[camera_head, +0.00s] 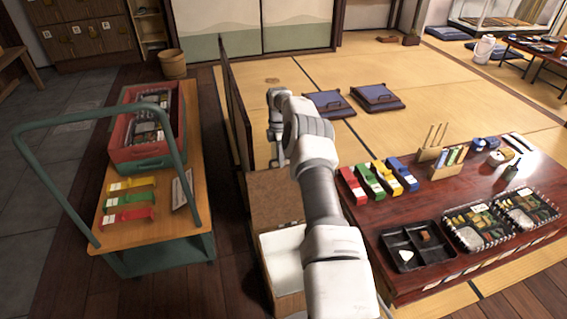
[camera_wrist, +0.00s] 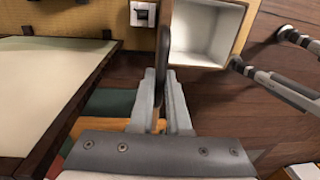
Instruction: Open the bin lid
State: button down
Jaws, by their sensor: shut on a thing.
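A wooden bin with a white inside (camera_head: 285,258) stands in the middle of the head view, beside my arm. Its brown lid (camera_head: 275,198) appears raised at the back, leaving the white opening uncovered. In the wrist view the bin's open white inside (camera_wrist: 205,32) shows at the top. My gripper (camera_wrist: 162,76) is shut on a thin brown edge (camera_wrist: 162,45), which seems to be the lid seen edge-on. In the head view my gripper is small and partly hidden near the lid's upper edge. My arm covers the bin's right side.
A green-handled cart (camera_head: 160,236) with a red crate (camera_head: 150,155) stands left. A dark low table (camera_head: 410,215) with lunch boxes and coloured packets stands right. A thin dark partition (camera_head: 238,115) rises just behind and left of the bin. Dark wooden floor lies between cart and bin.

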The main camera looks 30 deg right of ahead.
jog(key=shift+w+d+f, duration=0.1)
jog(key=shift+w, duration=0.35)
dwell(0.3)
jog(key=c, duration=0.9)
grip_release()
jog(key=r, duration=0.2)
jog(key=r+p, duration=0.1)
jog(key=r, duration=0.2)
jog(key=r+p, duration=0.1)
jog(key=r, duration=0.1)
jog(key=shift+w+d+r, duration=0.15)
jog(key=shift+w+r, duration=0.15)
